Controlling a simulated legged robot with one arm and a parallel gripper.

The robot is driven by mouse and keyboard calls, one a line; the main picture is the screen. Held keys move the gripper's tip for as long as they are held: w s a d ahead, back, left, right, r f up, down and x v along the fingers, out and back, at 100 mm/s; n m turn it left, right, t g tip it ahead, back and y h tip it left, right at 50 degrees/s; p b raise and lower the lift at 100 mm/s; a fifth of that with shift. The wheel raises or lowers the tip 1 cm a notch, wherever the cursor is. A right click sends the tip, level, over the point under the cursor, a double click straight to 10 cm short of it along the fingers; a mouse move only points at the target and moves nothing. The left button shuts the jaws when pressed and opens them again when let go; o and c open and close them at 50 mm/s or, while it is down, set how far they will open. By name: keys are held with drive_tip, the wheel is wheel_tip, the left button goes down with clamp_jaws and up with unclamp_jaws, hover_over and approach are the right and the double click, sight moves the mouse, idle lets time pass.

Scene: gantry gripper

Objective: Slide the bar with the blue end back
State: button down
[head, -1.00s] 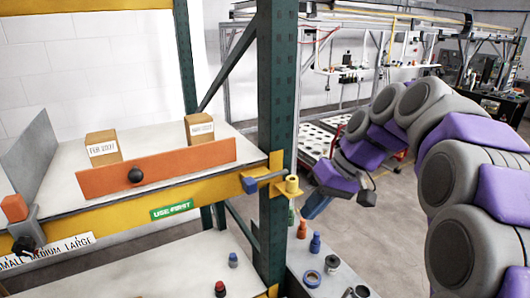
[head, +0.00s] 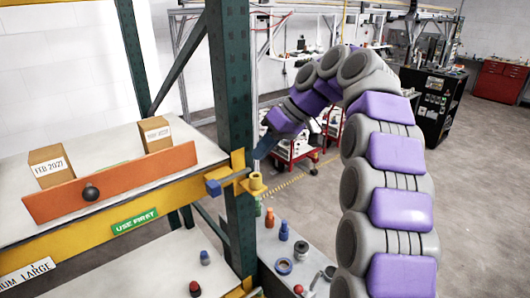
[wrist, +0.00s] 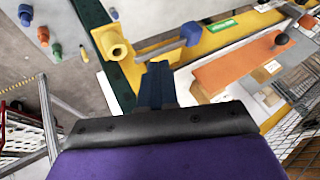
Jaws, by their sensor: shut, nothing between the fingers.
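The bar (head: 232,180) is a short grey rod with a blue end (head: 213,187). It lies along the front of the yellow shelf beam, beside a yellow bracket (head: 255,183) at the green post. In the wrist view the blue end (wrist: 190,33) is above and right of my fingertips, and the yellow bracket (wrist: 114,45) is above left. My gripper (head: 262,146) is shut and empty, with dark blue fingers. It appears above the bracket in the head view. In the wrist view its fingertips (wrist: 157,68) appear just below the bar, apparently not touching it.
The green post (head: 232,100) stands close beside my gripper. An orange panel with a black knob (head: 90,192) and two cardboard boxes (head: 50,166) are on the shelf. Below right, a grey surface (head: 270,243) holds bottles and tape. Open floor lies to the right.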

sight(217, 184)
drive_tip(key=a+f, duration=0.1)
drive_tip(key=a, duration=0.1)
drive_tip(key=s+a+f, duration=0.1)
drive_tip(key=a+f, duration=0.1)
drive_tip(key=a, duration=0.1)
drive_tip(key=s+a+f, duration=0.1)
drive_tip(key=a+f, duration=0.1)
drive_tip(key=a, duration=0.1)
drive_tip(key=shift+a+f, duration=0.1)
drive_tip(key=shift+a, duration=0.1)
idle(0.4)
drive_tip(key=shift+s+a+b, duration=0.4)
drive_tip(key=shift+s+a, duration=0.25)
drive_tip(key=shift+a, duration=0.15)
drive_tip(key=shift+d, duration=0.1)
